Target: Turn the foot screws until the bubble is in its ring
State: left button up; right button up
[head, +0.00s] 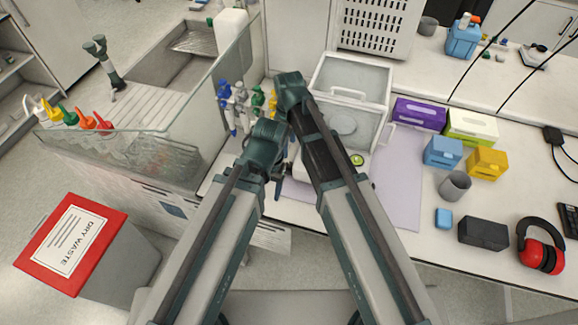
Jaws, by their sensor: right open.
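A balance with a clear glass draft shield (350,95) stands on the bench in the middle of the head view. A small round green bubble level (357,160) shows at its front right. The bubble's place in the ring is too small to tell. The foot screws are hidden behind my arms and the balance body. My right gripper (279,184) is open and mostly covered by arm links, low by the balance's front left corner. I cannot tell whether it touches a foot screw. My left arm's links cross beside it; its gripper is hidden.
Purple (419,114) and green-white (472,127) boxes, blue and yellow boxes, and a grey cup (454,186) stand right. The lilac mat (400,195) right of the balance is clear.

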aim_at(289, 164)
pick_arm(q)
notch_tip(289, 164, down, 10)
jog(key=b, duration=0.8)
jog(key=shift+b, duration=0.4)
pick_arm(e)
notch_tip(289, 164, down, 10)
jog(key=shift+r, duration=0.1)
pick_arm(q)
jog(key=shift+r, duration=0.1)
pick_arm(e)
grip_shut()
